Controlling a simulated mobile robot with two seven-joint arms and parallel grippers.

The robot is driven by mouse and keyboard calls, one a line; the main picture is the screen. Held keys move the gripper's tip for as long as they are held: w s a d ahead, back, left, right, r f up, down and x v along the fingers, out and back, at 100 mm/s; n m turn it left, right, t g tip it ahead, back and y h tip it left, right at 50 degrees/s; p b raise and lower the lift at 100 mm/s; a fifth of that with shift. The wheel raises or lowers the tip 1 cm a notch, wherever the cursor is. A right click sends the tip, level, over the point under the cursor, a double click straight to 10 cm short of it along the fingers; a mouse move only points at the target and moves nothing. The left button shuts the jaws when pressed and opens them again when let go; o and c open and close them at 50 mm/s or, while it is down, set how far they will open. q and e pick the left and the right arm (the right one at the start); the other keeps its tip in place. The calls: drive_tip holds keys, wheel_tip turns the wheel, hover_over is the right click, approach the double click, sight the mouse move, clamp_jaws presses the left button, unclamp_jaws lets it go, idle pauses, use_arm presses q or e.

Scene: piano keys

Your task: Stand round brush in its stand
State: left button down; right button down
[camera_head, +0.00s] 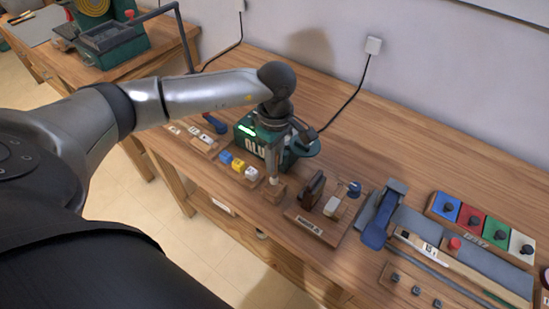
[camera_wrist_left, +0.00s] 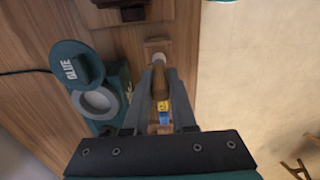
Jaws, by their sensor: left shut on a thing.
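My left gripper (camera_head: 273,172) points down beside the green glue pot and is shut on the round brush (camera_wrist_left: 160,84). The brush has a brown wooden handle and a pale tip, and it lies between the fingers (camera_wrist_left: 161,75) in the left wrist view. A small wooden block (camera_head: 278,192), which looks like the stand, sits on the bench right below the gripper. It also shows beyond the brush tip in the left wrist view (camera_wrist_left: 154,45). The brush looks roughly upright over the block. I cannot tell whether its tip is inside or above it. My right gripper is out of view.
The green glue pot (camera_head: 297,151) stands just behind the gripper; its round lid (camera_wrist_left: 76,66) shows in the wrist view. Blue, yellow and white pieces (camera_head: 238,166) lie to the left. A wooden tool rack (camera_head: 316,228) stands close on the right. The bench's front edge is near.

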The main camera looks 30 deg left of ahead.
sight(274, 174)
use_arm(q)
drive_tip(key=shift+f+b, duration=2.75)
drive_tip(key=shift+f, duration=0.2)
idle(2.3)
idle(0.3)
drive_tip(key=c, duration=0.7)
unclamp_jaws()
drive_tip(key=shift+o, duration=0.6)
drive_tip(key=o, duration=0.3)
drive_tip(key=shift+r+p, duration=2.45)
drive_tip(key=shift+r, duration=1.1)
